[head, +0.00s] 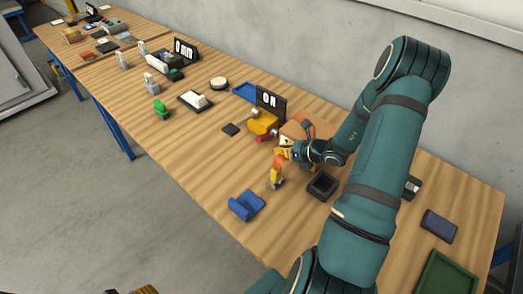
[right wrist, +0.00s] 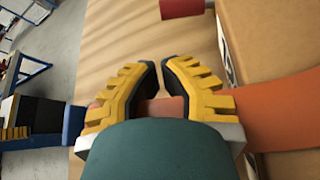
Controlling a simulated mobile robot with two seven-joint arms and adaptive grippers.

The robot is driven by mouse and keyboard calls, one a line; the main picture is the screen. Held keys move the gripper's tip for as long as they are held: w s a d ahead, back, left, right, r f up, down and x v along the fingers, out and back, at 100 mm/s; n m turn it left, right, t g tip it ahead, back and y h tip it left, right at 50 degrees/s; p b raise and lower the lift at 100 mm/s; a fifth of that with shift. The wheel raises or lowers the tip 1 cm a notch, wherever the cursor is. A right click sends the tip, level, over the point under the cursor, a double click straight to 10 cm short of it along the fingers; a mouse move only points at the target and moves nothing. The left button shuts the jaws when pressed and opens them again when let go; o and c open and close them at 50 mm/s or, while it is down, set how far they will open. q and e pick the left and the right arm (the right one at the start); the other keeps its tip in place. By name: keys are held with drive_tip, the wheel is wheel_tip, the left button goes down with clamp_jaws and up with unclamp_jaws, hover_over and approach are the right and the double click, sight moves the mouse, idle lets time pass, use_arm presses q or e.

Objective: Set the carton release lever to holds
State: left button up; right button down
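No part is clearly labelled as the carton release lever. My right gripper (head: 284,151) is low over the table, just in front of a yellow block (head: 262,122) with a red end (head: 264,138). An orange piece (head: 280,161) on a small yellow-and-grey upright (head: 275,176) is right below the gripper. In the right wrist view the yellow fingers (right wrist: 160,66) lean together with a narrow gap at the tips. A brownish-orange piece (right wrist: 166,107) lies between them; firm contact is unclear. Only a yellow-and-dark sliver, likely my left gripper (head: 145,290), shows at the bottom edge.
A dark "ON" sign (head: 270,101) stands behind the yellow block. A black open box (head: 323,186) and a blue cradle (head: 246,205) are close to my right gripper. A green tray (head: 446,276) lies front right. Bare wood (head: 205,160) is free to the left.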

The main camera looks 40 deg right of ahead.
sight(266, 137)
drive_tip(key=b+x, duration=0.1)
drive_tip(key=x, duration=0.9)
drive_tip(key=shift+s, duration=0.1)
